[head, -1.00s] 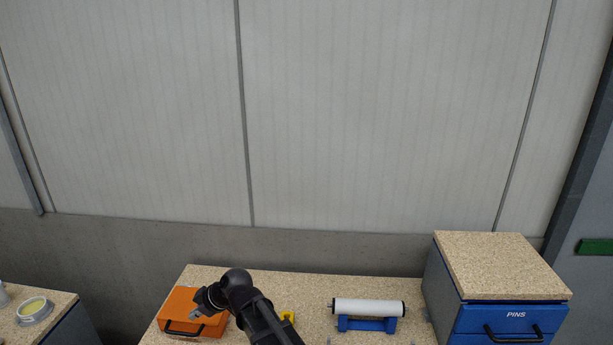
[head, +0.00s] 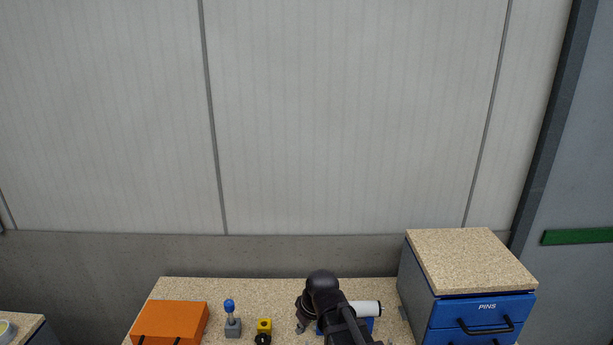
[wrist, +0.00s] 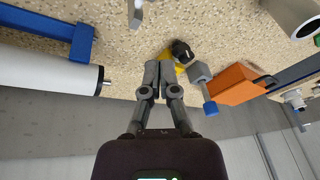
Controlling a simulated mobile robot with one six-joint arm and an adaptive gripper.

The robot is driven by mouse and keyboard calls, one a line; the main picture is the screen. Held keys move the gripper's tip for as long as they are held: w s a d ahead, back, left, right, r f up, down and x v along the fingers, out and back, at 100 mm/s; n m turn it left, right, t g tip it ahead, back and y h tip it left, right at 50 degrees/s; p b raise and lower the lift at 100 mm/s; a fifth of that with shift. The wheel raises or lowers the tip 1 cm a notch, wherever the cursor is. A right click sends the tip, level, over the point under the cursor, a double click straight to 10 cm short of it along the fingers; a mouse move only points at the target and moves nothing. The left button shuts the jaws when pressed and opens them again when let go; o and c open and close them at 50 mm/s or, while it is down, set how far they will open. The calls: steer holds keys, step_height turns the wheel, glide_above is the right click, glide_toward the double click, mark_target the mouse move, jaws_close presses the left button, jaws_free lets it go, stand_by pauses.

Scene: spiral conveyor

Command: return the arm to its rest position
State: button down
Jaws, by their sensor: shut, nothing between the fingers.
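My gripper (wrist: 159,68) is shut and empty in the wrist view, its fingers together above the speckled bench top (head: 215,287). In the head view my gripper (head: 301,328) is small and dark, hanging from my arm over the bench. My arm hides much of the white roller (head: 367,308) and its blue cradle. In the wrist view the roller (wrist: 50,80) and blue cradle (wrist: 50,30) lie at the left, apart from the fingers.
An orange case (head: 172,321), a blue-knobbed grey block (head: 232,326) and a yellow block (head: 264,326) stand on the bench to the left. A blue drawer cabinet (head: 481,310) labelled PINS stands at the right. A wall rises behind.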

steer(key=s+d+m+h, duration=0.1)
steer(key=s+d+m, duration=0.1)
steer(key=d, duration=0.7)
steer(key=s+d+m+g+h, duration=0.1)
steer(key=s+d+m+h, duration=0.1)
steer(key=d+m, duration=0.3)
steer(key=s+d+f, duration=0.1)
steer(key=d, duration=0.3)
steer(key=shift+s+d, duration=0.2)
steer(key=shift+s, duration=0.15)
